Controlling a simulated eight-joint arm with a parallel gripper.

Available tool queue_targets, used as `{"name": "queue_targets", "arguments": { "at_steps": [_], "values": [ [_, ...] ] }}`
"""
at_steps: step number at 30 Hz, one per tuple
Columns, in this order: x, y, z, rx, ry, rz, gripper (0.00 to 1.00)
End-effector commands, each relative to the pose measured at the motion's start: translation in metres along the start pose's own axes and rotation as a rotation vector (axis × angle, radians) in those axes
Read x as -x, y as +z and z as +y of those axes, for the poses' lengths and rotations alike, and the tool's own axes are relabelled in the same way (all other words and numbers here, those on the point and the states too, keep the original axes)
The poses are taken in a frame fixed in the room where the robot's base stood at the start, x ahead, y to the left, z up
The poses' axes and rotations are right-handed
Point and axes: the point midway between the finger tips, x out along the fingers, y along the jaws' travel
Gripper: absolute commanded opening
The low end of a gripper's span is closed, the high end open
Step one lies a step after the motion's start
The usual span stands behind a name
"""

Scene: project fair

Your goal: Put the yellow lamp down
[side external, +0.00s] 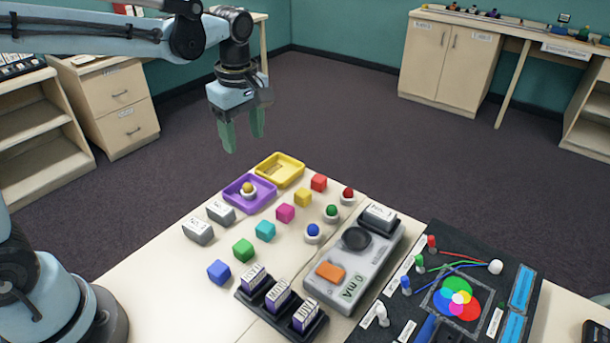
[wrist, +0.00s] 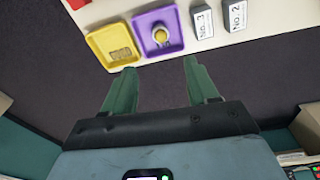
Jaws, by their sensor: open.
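The yellow lamp (side external: 249,188) is a small yellow dome on a white base. It sits in the purple tray (side external: 232,193) near the far edge of the table. In the wrist view the lamp (wrist: 160,35) also shows inside the purple tray (wrist: 141,21). My gripper (side external: 243,143) is open and empty. It hangs in the air above and beyond the trays, apart from the lamp. Its two green fingers (wrist: 160,78) show in the wrist view with nothing between them.
A yellow tray (side external: 298,171) stands beside the purple one. Several coloured cubes, red, green and blue lamps (side external: 313,237), and grey labelled blocks (side external: 197,232) stand nearby. A grey meter device (side external: 385,258) and a black board with wires (side external: 500,310) lie to the right.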

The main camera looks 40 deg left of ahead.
Motion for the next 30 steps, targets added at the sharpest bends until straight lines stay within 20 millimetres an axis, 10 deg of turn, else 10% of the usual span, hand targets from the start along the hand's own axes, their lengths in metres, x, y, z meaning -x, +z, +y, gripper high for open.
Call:
{"name": "queue_targets", "arguments": {
  "at_steps": [18, 30],
  "values": [
    [0.003, 0.014, -0.097, -1.190, 0.445, 0.285, 0.58],
    [-0.006, 0.017, -0.109, -1.401, 0.493, 0.410, 0.58]
  ]
}}
